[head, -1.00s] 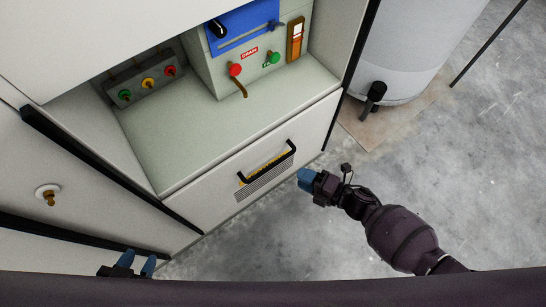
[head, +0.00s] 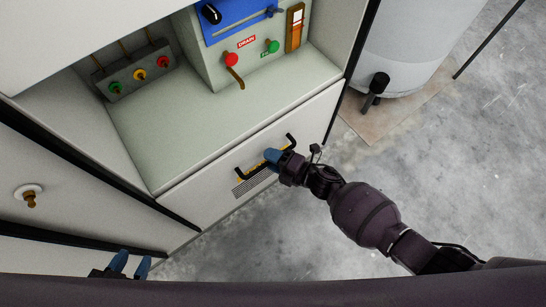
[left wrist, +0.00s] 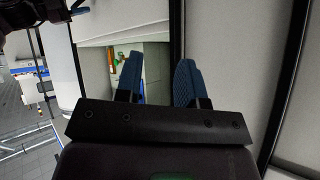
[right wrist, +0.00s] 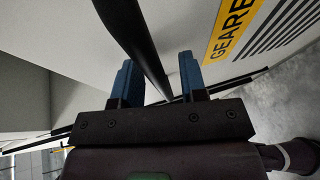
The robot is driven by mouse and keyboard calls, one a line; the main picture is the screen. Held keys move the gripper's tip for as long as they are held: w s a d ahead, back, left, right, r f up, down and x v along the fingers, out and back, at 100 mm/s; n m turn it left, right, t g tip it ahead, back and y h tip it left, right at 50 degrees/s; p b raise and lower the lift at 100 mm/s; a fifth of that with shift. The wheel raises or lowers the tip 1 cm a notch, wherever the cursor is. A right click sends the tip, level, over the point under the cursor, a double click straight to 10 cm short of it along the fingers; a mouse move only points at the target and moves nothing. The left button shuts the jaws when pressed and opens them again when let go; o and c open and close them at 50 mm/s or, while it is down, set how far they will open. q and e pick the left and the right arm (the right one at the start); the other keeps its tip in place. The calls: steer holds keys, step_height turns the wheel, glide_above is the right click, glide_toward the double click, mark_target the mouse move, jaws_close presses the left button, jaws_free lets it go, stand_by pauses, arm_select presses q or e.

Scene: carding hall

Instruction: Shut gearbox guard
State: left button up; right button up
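The gearbox guard (head: 212,197) is the pale front panel below the ledge. It has a black bar handle (head: 246,176), a yellow label and dark vent lines. I cannot tell how far the guard stands from its frame. My right gripper (head: 273,156) is at the handle's right half and hides part of it. In the right wrist view, the handle (right wrist: 143,45) passes between the open fingers (right wrist: 160,82), beside the yellow label (right wrist: 231,28). My left gripper (head: 130,264) is open and empty at the lower left, away from the guard; its fingers (left wrist: 157,82) are apart.
Above the guard is a ledge (head: 190,130) with a button box (head: 140,76) and a control unit with a red knob (head: 232,59). A grey drum (head: 405,50) stands at the upper right. The concrete floor (head: 450,170) at the right is clear.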

jaws_close()
